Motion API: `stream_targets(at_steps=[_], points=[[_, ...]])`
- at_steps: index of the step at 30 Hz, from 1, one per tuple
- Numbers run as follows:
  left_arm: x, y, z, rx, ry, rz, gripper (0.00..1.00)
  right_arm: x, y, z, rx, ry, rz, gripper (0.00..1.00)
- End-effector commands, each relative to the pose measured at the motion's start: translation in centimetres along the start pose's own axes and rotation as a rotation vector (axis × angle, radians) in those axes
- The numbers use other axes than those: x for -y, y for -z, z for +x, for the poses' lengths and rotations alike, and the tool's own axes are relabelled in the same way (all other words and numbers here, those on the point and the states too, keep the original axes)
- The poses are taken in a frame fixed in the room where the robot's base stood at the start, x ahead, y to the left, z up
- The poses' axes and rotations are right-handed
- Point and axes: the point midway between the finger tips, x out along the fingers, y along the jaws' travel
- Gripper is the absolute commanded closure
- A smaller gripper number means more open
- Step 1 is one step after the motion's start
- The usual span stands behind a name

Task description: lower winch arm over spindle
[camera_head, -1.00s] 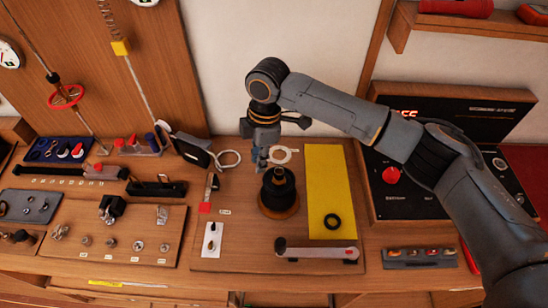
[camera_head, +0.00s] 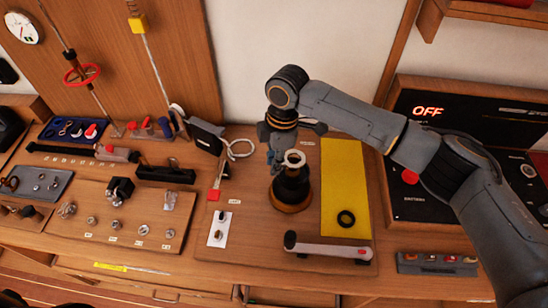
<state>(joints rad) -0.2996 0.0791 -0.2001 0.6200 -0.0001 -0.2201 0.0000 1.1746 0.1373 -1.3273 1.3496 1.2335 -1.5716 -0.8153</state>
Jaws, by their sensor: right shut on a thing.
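The spindle (camera_head: 291,187) is a dark drum on a brown round base on the wooden board. My right gripper (camera_head: 277,160) points down beside its top, on the left, and is shut on a pale ring (camera_head: 294,158). The ring sits at or just above the spindle's top; I cannot tell whether they touch. The fingertips are small and partly hidden by the wrist. A grey bar (camera_head: 328,248) with a dark round end and a red mark lies in front of the spindle; I cannot tell which part is the winch arm. My left gripper is not in view.
A yellow mat (camera_head: 345,200) with a black ring (camera_head: 346,218) lies right of the spindle. A white plate (camera_head: 218,228) with dark knobs and a loop of pale line (camera_head: 240,150) lie to the left. A dark panel reading OFF (camera_head: 428,110) stands at the right.

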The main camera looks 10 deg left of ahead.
Motion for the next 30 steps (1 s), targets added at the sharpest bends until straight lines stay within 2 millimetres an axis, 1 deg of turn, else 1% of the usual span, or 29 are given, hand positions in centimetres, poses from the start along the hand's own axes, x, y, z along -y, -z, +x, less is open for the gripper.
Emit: stream_targets(at_steps=[11,19,30], points=[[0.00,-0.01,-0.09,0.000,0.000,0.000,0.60,-0.01,0.04,-0.06,-0.001,0.000,0.000,1.00],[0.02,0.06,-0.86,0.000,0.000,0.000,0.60,0.06,0.02,-0.17,-0.001,0.000,-0.001,1.00],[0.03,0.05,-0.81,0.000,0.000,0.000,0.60,0.04,-0.01,-0.06,-0.001,0.000,-0.001,1.00]])
